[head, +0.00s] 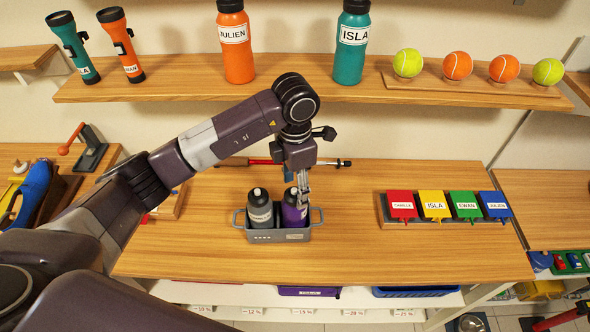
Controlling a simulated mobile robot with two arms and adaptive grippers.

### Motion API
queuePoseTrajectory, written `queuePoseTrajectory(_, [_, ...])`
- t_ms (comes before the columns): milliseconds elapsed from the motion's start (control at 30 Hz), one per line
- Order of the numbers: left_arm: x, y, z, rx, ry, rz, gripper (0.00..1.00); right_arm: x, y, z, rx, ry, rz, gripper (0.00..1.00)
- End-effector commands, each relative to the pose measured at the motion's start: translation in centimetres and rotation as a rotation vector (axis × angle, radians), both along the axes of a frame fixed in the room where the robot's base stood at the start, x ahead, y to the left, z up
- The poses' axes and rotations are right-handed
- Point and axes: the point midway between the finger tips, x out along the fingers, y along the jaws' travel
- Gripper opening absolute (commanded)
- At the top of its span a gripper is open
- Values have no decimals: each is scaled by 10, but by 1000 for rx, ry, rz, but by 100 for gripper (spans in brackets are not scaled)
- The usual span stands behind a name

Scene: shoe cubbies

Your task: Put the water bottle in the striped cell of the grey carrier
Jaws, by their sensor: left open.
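The small grey carrier (284,236) stands on the wooden counter, with handles at both ends. A grey bottle (260,210) with a pale label stands upright in its left part, and a purple bottle (293,213) stands upright in its right part. I cannot make out a striped cell; the bottles and carrier walls hide the inside. My left gripper (303,191) is open and points down at the purple bottle's upper right side. I cannot tell whether it touches it. An orange bottle (236,45) labelled JULIEN and a teal bottle (352,42) labelled ISLA stand on the upper shelf.
A rod with red and black parts (335,163) lies behind my gripper. A rack of coloured name tags (435,206) sits right. Flashlights (76,48) and a ball tray (478,84) are on the upper shelf. The counter is clear between carrier and tags.

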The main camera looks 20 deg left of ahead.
Motion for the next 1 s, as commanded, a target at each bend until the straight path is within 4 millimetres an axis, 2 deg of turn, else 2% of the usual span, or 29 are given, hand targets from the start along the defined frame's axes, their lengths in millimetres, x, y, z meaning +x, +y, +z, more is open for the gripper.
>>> queuePoseTrajectory(33, [2,1,7,1,-7,-1,54,0,1,-9,1,0,0,66])
queuePoseTrajectory(200, [2,0,46,0,-8,0,54,0,1,-26,2,0,0,66])
queuePoseTrajectory(400, [1,1,85,2,-4,1,54,0,2,-33,2,0,0,66])
queuePoseTrajectory(633, [0,1,102,1,0,1,54,0,2,-34,2,0,0,66])
queuePoseTrajectory(1000, [0,0,104,0,1,1,54,-1,2,-34,2,1,0,66])
